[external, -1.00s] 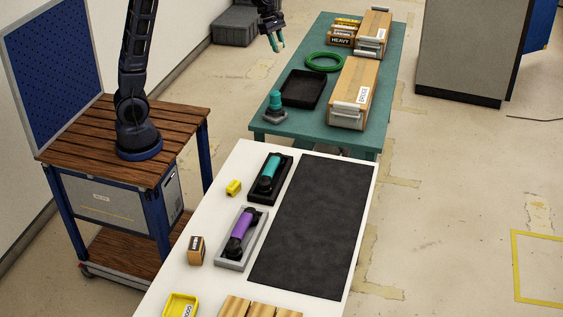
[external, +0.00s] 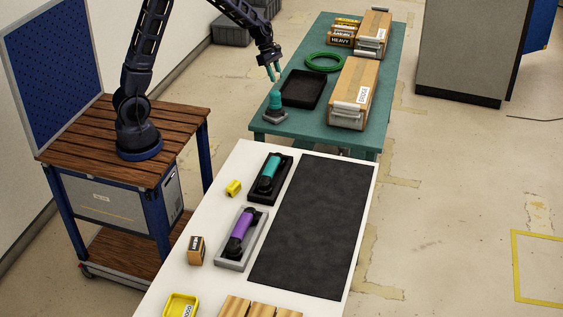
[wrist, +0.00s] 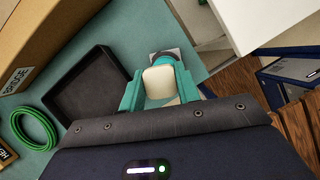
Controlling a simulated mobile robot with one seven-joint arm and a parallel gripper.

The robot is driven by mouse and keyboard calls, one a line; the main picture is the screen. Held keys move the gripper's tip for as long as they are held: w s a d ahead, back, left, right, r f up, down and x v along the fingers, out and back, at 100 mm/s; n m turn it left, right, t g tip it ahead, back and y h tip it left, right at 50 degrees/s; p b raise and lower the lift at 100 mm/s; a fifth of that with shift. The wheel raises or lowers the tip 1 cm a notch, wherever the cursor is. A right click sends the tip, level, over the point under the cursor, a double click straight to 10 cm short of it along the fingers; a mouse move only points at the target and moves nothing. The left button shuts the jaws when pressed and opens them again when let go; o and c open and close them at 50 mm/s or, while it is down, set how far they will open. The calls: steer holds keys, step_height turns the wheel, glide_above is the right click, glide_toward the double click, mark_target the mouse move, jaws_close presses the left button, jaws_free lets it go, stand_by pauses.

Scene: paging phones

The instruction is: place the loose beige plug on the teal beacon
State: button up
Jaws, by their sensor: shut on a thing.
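My gripper (external: 274,72) is above the teal table, shut on the beige plug (wrist: 160,84), which shows between the teal fingers in the wrist view. The teal beacon (external: 275,101) stands upright on a grey base at the near left corner of the teal table. My gripper is a little above the beacon and apart from it in the external view. In the wrist view the beacon (wrist: 164,58) is partly hidden behind the plug.
A black tray (external: 302,89), a green ring (external: 323,62) and cardboard boxes (external: 354,85) are on the teal table (external: 322,132). The white table (external: 220,222) in front holds a teal handset (external: 269,171), a purple handset (external: 240,231) and a dark mat (external: 312,225).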

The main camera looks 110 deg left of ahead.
steer(key=shift+f, duration=2.35)
steer(key=shift+f, duration=0.1)
steer(key=o, duration=1)
